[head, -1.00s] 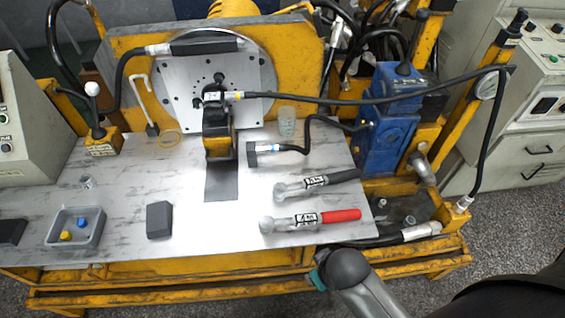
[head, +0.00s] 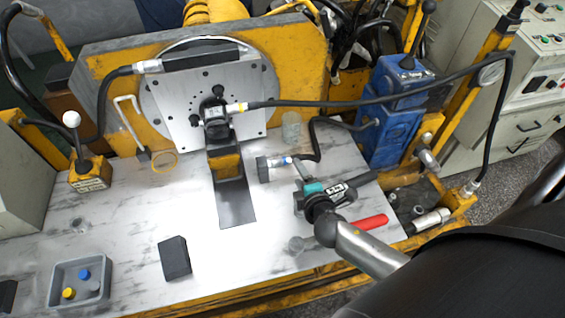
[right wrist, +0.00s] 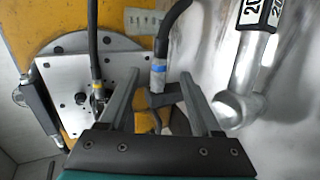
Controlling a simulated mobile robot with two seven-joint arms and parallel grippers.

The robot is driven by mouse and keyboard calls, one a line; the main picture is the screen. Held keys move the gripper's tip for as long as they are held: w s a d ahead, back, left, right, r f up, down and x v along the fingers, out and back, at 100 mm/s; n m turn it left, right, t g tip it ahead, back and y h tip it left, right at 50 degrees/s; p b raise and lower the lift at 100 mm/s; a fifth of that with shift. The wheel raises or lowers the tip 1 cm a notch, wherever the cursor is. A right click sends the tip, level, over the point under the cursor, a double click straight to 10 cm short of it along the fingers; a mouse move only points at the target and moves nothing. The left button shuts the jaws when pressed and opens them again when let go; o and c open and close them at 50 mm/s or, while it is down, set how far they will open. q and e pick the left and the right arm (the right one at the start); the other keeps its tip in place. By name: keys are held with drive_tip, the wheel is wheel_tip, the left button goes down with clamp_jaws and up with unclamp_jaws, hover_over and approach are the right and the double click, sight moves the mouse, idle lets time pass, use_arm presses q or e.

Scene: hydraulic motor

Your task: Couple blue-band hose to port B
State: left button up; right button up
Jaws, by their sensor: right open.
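The blue-band hose (head: 305,155) lies on the bench right of the motor, its blue-banded end (head: 284,161) at a dark block (head: 262,169). In the right wrist view the blue band (right wrist: 158,68) shows beyond and between my fingertips. My right gripper (head: 289,180) is open and empty, just short of the hose end; contact is not visible. The motor (head: 216,121) stands before the round plate with a yellow-banded hose (head: 238,107) on it. I cannot make out port B. My left gripper is out of view.
A clear cup (head: 291,127) stands behind the hose end. A grey tray (head: 105,267) and dark block (head: 174,258) are at front left. The middle bench is mostly clear.

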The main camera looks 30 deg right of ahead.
sight(292, 158)
drive_tip(key=x, duration=0.1)
drive_tip(key=b+x, duration=0.1)
drive_tip(key=x, duration=0.1)
drive_tip(key=shift+s+d, duration=0.15)
drive_tip(key=shift+d, duration=0.1)
drive_tip(key=b+x, duration=0.2)
drive_tip(key=x, duration=0.2)
drive_tip(key=shift+w+f, duration=0.2)
drive_tip(key=shift+w, duration=0.15)
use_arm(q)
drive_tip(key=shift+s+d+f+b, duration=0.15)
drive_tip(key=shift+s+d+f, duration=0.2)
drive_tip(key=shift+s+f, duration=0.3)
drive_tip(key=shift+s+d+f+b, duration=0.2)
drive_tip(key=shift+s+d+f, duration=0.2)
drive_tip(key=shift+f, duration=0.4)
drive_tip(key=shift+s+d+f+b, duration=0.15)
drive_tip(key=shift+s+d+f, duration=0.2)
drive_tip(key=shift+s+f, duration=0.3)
use_arm(e)
drive_tip(key=shift+w+d+f, duration=0.1)
drive_tip(key=shift+w+f, duration=0.05)
drive_tip(key=shift+w, duration=0.4)
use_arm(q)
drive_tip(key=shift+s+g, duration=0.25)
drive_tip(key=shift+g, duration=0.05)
use_arm(e)
clamp_jaws()
